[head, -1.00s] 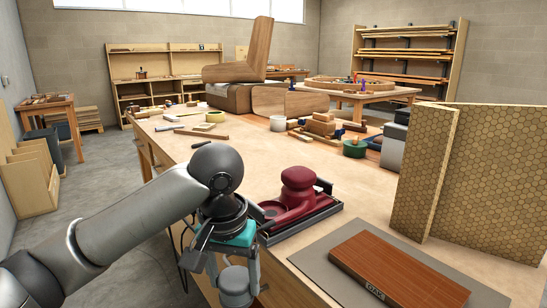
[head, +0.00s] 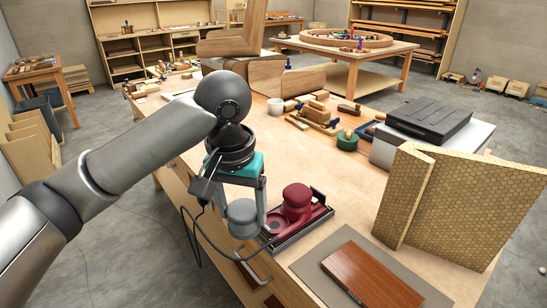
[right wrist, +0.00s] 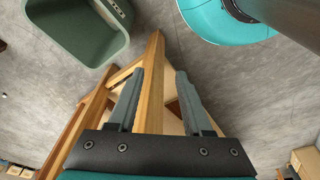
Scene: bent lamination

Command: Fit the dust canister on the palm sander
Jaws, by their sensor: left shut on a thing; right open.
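The dark red palm sander (head: 297,205) sits in a dark tray on the bench, with a round red part toward its left end. My left gripper (head: 246,222) points down and is shut on a grey cylindrical dust canister (head: 241,213). It holds the canister just left of the sander, around the bench's front edge. Whether the canister touches the sander cannot be told. The canister's far side is hidden by a finger. My right gripper (right wrist: 158,102) shows in the right wrist view, open and empty, away from the sander.
A reddish-brown board (head: 370,277) lies on a grey mat right of the sander. Patterned panels (head: 455,205) stand behind it. A black case (head: 430,118) and small wooden pieces lie farther back. In the right wrist view are a green bin (right wrist: 82,30) and wooden legs (right wrist: 152,85).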

